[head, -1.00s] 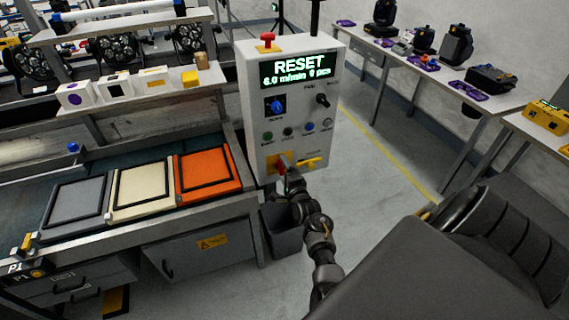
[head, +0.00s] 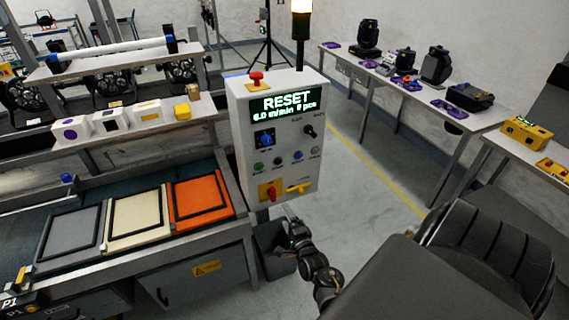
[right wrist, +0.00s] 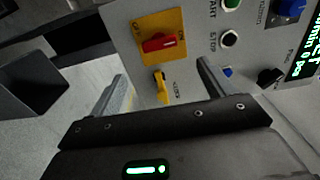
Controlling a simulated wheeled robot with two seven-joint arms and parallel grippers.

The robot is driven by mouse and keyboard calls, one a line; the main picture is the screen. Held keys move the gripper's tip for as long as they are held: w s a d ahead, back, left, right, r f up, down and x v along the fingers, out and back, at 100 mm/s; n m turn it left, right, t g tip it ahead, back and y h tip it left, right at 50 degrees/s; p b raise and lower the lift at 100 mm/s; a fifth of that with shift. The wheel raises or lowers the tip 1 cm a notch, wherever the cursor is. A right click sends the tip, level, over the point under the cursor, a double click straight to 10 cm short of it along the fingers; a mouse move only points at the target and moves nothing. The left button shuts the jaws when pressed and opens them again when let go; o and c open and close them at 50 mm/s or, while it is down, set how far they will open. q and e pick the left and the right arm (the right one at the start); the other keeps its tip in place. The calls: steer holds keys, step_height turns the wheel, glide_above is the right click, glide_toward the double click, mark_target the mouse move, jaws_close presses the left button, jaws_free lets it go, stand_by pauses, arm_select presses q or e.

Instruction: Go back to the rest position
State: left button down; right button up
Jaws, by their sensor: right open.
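The grey control box (head: 243,140) stands at the centre of the head view. Its display (head: 284,101) reads RESET, 6.0 m/min, 0 pcs. Low on its front are a red rotary handle (head: 271,193) on a yellow plate and a yellow lever (head: 299,187). Both also show in the right wrist view, the red handle (right wrist: 159,43) and the yellow lever (right wrist: 160,86). My right gripper (head: 289,210) is just below and in front of the box. In the right wrist view its fingers (right wrist: 163,88) are apart, with nothing held between them. My left gripper is out of view.
Left is a bench with grey (head: 72,238), cream (head: 137,220) and orange (head: 201,200) panels. A dark bin (head: 275,250) stands below the box. A table (head: 400,90) with lamp heads is at the back right. The floor between is clear.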

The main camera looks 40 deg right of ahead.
stand_by(0.6)
steer(key=s+a+f+n+g+y+b, duration=0.1)
steer(key=s+a+f+n+g+y, duration=0.25)
steer(key=f, duration=0.65)
steer(key=s+a+f+n+g+b, duration=0.15)
steer(key=s+a+f+n, duration=0.25)
steer(key=a+f+n, duration=0.45)
steer(key=s+a+f+n+g+y+b, duration=0.1)
steer(key=s+a+f+n+g+y, duration=0.2)
steer(key=f, duration=0.8)
steer(key=s+f+n+g+b, duration=0.2)
steer(key=s+f, duration=0.4)
steer(key=s, duration=0.4)
steer(key=s+f+n+g+b, duration=0.2)
steer(key=s+f, duration=0.4)
steer(key=s, duration=0.5)
steer(key=s+f+n+g+b, duration=0.2)
steer(key=s+f+n+g, duration=0.2)
steer(key=s, duration=0.7)
step_height(320, 180, down, 2)
steer(key=shift+s+n+h+b, duration=0.15)
steer(key=shift+n+h+b, duration=0.2)
steer(key=shift+n, duration=0.35)
steer(key=shift+a, duration=0.1)
